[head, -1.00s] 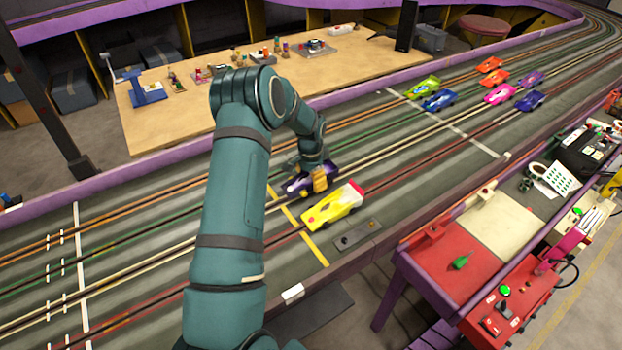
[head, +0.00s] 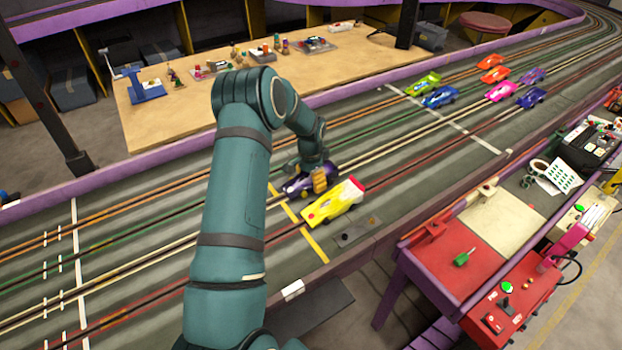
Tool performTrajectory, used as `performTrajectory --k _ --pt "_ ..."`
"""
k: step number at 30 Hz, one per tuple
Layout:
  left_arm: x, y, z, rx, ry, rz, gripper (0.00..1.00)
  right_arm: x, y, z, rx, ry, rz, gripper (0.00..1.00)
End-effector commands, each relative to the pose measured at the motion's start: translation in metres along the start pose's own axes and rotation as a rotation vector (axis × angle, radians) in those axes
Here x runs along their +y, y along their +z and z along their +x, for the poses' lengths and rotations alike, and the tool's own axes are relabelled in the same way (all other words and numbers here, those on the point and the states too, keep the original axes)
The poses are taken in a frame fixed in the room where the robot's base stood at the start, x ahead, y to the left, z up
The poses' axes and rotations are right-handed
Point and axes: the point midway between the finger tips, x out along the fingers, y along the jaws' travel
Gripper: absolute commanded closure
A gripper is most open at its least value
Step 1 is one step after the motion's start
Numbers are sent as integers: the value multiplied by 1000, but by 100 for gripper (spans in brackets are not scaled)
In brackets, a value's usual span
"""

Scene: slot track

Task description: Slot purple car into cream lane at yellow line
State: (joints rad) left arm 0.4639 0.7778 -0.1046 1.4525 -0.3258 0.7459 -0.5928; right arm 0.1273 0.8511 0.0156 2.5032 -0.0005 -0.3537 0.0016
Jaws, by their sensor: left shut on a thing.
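The purple car (head: 297,187) is at the cream lane (head: 225,225), close to the upper part of the yellow line (head: 314,243). My left gripper (head: 319,180) is shut on the purple car from above and hides part of it. I cannot tell whether the car's underside sits in the slot. A yellow car (head: 333,204) with red ends stands just in front of it, at the red lane beside the yellow line. My right gripper is not in view.
Several cars, including a green one (head: 423,84) and a pink one (head: 501,92), stand farther up the track near a white line (head: 460,128). A wooden table (head: 190,105) lies behind the track. A red workbench (head: 450,262) stands at the right.

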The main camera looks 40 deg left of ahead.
Motion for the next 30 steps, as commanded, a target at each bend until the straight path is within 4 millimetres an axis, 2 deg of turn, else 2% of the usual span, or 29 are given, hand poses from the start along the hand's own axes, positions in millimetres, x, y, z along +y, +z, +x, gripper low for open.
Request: performTrajectory --k 3,4,6,17,20,30 --pt "0 0 3 0 0 0 72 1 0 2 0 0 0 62" --pt "0 0 3 0 0 0 23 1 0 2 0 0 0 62" --pt "0 0 3 0 -1 0 0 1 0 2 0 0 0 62" --pt "0 0 -2 1 -1 0 0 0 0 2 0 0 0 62" --pt "0 0 -13 2 -2 0 0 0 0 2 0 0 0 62" --pt "0 -1 -81 4 -3 1 0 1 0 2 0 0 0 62"
